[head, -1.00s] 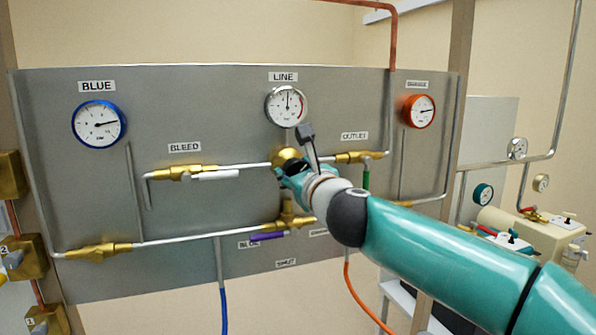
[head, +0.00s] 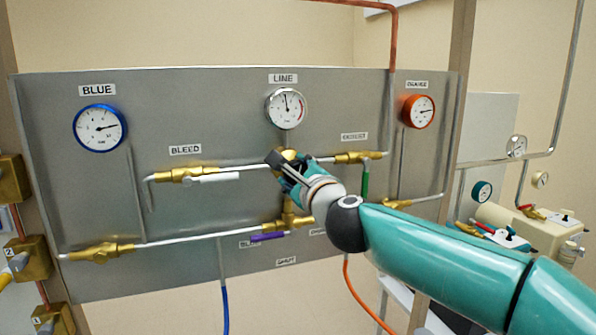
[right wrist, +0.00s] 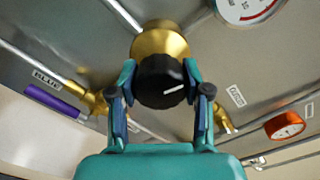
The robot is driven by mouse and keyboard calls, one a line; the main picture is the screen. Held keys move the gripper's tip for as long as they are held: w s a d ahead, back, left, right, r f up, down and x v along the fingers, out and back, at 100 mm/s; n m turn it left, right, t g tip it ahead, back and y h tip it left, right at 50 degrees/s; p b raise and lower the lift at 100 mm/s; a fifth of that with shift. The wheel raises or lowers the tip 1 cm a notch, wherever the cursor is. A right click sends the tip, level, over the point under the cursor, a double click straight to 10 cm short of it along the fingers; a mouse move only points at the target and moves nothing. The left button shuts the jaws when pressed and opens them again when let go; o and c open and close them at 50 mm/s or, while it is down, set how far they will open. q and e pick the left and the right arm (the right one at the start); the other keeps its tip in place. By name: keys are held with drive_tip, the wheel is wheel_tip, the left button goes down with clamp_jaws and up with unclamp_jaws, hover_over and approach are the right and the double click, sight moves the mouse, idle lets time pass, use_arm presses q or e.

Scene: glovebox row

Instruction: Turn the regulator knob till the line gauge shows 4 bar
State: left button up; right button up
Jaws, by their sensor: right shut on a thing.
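The regulator knob (right wrist: 160,82) is black with a white mark, on a brass body (right wrist: 160,42) in the right wrist view. My right gripper (right wrist: 162,88) is shut on the knob, one finger on each side. In the head view the right gripper (head: 290,172) hides the knob and covers much of the brass regulator (head: 288,156). The line gauge (head: 286,108) is the white dial under the LINE label; its needle points nearly straight up, slightly left. The figures on it are too small to read. My left gripper is not in view.
A blue gauge (head: 100,128) and an orange gauge (head: 417,111) flank the line gauge on the grey panel (head: 220,110). A white bleed handle (head: 214,178), a green outlet handle (head: 365,185) and a purple handle (head: 268,237) are near the gripper.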

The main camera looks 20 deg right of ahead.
drive_tip(key=shift+a+f, duration=0.15)
idle(0.3)
drive_tip(key=o, duration=1.2)
drive_tip(key=shift+s, duration=0.6)
drive_tip(key=s, duration=1)
drive_tip(key=shift+s+d, duration=0.25)
drive_tip(key=shift+s, duration=0.15)
